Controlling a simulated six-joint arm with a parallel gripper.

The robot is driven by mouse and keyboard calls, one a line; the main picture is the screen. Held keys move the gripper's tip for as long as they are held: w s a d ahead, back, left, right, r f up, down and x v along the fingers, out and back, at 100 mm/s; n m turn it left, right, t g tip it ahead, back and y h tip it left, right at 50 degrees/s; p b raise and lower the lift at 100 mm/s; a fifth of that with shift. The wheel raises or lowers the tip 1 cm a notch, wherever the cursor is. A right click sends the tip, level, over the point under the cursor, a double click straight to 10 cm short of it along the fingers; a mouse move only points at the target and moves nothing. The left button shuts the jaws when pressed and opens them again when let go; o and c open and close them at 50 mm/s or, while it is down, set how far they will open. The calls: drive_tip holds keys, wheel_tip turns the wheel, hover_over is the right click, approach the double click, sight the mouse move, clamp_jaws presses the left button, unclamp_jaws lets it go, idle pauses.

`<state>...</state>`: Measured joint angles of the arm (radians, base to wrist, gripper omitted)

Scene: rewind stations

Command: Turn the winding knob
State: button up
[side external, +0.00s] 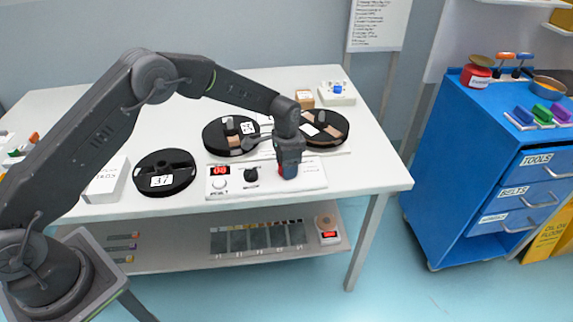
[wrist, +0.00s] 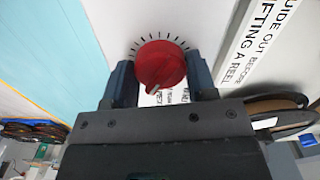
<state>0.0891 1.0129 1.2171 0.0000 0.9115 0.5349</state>
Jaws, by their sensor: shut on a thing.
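The winding knob is a round red knob (wrist: 160,64) with tick marks around it, seen in the wrist view between my two fingers. In the side external view it is mostly hidden by my gripper (side external: 289,168), which points down onto the right part of the white control panel (side external: 308,180). In the wrist view my gripper (wrist: 160,85) has its fingers on either side of the knob, shut on it. The panel also carries a red display (side external: 220,170) reading what looks like 00, a white knob (side external: 220,184) and a black knob (side external: 251,175).
Black reels stand behind the panel, one in the middle (side external: 215,140) and one at the right (side external: 338,122). Another reel (side external: 164,188) lies to the left, by a white box (side external: 106,182). The table's front edge is close to the panel. A blue cabinet (side external: 470,150) stands apart at right.

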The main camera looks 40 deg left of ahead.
idle(0.4)
drive_tip(key=o, duration=0.9)
wheel_tip(320, 180, up, 14)
drive_tip(key=shift+f, duration=0.1)
idle(0.5)
